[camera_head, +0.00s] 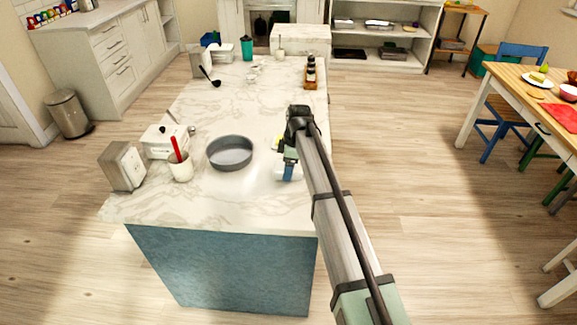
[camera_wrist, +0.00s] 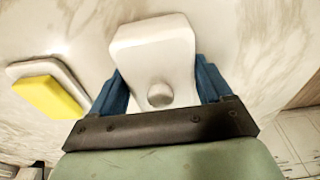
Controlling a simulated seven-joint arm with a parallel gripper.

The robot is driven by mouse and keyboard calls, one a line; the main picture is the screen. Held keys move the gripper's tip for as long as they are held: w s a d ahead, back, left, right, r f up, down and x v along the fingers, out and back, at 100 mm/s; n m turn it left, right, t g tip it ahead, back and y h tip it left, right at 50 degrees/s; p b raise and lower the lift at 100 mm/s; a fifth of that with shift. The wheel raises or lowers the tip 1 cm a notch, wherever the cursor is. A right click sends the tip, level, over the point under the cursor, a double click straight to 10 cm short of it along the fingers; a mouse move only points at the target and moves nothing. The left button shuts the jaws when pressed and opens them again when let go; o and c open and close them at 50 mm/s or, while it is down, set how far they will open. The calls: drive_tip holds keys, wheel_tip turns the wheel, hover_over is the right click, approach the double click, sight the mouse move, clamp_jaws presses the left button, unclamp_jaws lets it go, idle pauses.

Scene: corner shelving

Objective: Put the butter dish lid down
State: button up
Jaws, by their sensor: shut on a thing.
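The butter dish lid (camera_wrist: 152,50) is white with a round knob. It sits between the two blue fingers of my gripper (camera_wrist: 158,75), which is shut on it, with the knob facing the wrist. In the head view my gripper (camera_head: 289,165) is over the right side of the marble island, with the lid partly hidden under it. The white butter dish (camera_wrist: 62,72) with yellow butter (camera_wrist: 50,97) lies to the left of the lid in the wrist view, apart from it. In the head view only a bit of yellow butter (camera_head: 277,142) shows beside the arm. The lid's height above the counter is unclear.
The marble island (camera_head: 250,205) has bare room at its front. A grey pan (camera_head: 230,153) stands left of my gripper. Further left are a white pot with a red utensil (camera_head: 181,170) and a grey box (camera_head: 122,166). A tray with bottles (camera_head: 310,75) stands further back.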

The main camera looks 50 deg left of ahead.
drive_tip(key=shift+f, duration=0.15)
drive_tip(key=o, duration=1)
wheel_tip(320, 180, up, 12)
drive_tip(key=w+d, duration=0.1)
drive_tip(key=shift+w+d, duration=0.15)
idle(0.3)
